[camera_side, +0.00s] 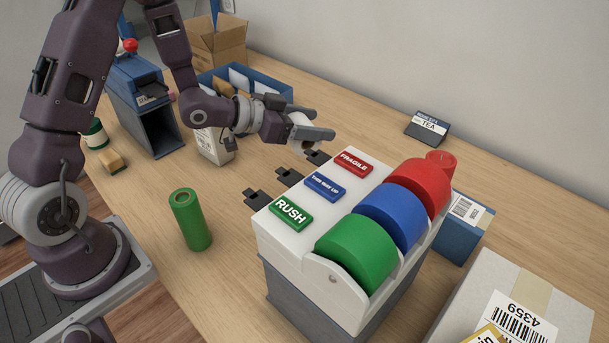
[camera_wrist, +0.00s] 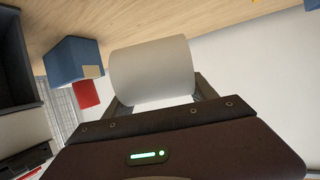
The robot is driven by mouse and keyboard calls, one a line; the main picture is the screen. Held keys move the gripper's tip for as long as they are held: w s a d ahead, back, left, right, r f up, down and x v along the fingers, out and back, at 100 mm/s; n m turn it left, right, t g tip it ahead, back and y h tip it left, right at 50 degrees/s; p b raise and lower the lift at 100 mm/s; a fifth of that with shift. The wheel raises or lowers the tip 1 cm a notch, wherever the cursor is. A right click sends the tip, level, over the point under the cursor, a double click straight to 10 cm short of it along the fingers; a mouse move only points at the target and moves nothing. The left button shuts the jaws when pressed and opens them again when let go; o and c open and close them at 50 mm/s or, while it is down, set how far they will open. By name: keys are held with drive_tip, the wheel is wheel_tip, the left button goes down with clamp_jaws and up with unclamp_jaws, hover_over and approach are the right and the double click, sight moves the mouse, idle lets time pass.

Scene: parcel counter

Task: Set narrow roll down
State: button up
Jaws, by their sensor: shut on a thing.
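My gripper (camera_side: 321,125) is shut on a pale, white-grey roll, raised above the table behind the label dispenser. In the wrist view the roll (camera_wrist: 152,72) lies crosswise between the two fingers, its smooth curved side towards the camera. A green roll (camera_side: 190,220) with a hollow top stands upright on the table (camera_side: 150,222), front left, apart from my gripper.
The white dispenser (camera_side: 290,232), with green, blue and red rolls, fills the front right. A white carton (camera_side: 213,145), blue bin (camera_side: 272,83) and open cardboard box (camera_side: 218,42) stand farther back. Wood is bare between bin and TEA box.

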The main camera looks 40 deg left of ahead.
drive_tip(key=f, duration=0.9)
drive_tip(key=shift+s+f, duration=0.35)
drive_tip(key=shift+f, duration=0.05)
drive_tip(key=shift+f, duration=0.1)
drive_tip(key=o, duration=1.5)
drive_tip(key=shift+s+a+r, duration=0.1)
drive_tip(key=shift+a+r, duration=0.05)
drive_tip(key=shift+r, duration=0.05)
drive_tip(key=v, duration=0.7)
drive_tip(key=shift+s, duration=0.1)
